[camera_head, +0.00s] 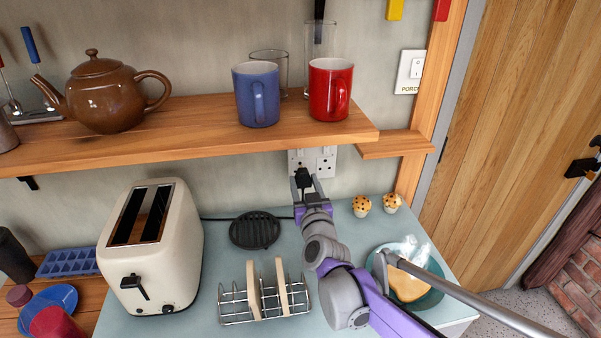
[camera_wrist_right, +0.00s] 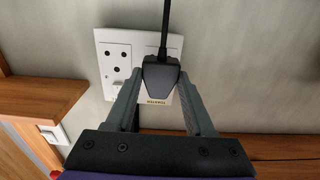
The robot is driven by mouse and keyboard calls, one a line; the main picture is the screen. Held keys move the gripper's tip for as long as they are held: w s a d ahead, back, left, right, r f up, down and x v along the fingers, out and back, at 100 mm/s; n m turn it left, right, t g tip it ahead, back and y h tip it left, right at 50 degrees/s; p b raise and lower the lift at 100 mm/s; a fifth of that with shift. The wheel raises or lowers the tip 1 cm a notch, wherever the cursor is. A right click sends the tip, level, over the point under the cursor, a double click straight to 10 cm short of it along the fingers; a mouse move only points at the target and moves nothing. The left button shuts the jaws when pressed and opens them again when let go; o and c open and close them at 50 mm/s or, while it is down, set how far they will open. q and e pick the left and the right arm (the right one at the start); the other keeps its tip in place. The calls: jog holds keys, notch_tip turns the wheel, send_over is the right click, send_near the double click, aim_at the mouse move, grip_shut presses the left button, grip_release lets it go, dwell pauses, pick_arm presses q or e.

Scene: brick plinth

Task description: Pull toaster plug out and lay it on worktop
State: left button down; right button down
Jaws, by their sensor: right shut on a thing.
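The black toaster plug (camera_head: 302,178) is at the left half of the white double wall socket (camera_head: 326,162), under the shelf. My right gripper (camera_head: 307,188) is shut on it. In the right wrist view the plug (camera_wrist_right: 160,80) sits between the two fingers, with its cable running up the picture. It covers one half of the socket plate (camera_wrist_right: 115,62); its pins are hidden, so I cannot tell how far in they are. The cream toaster (camera_head: 160,250) stands on the pale blue worktop (camera_head: 215,290), a black cable behind it. My left gripper is not in view.
A wooden shelf (camera_head: 190,140) with a teapot (camera_head: 105,95) and mugs (camera_head: 257,95) hangs above. A round black trivet (camera_head: 254,230), a toast rack (camera_head: 262,300), two muffins (camera_head: 362,206) and a teal bowl (camera_head: 432,298) stand around my right arm. Small bare patches lie between them.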

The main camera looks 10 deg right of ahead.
jog(key=shift+s, duration=1.45)
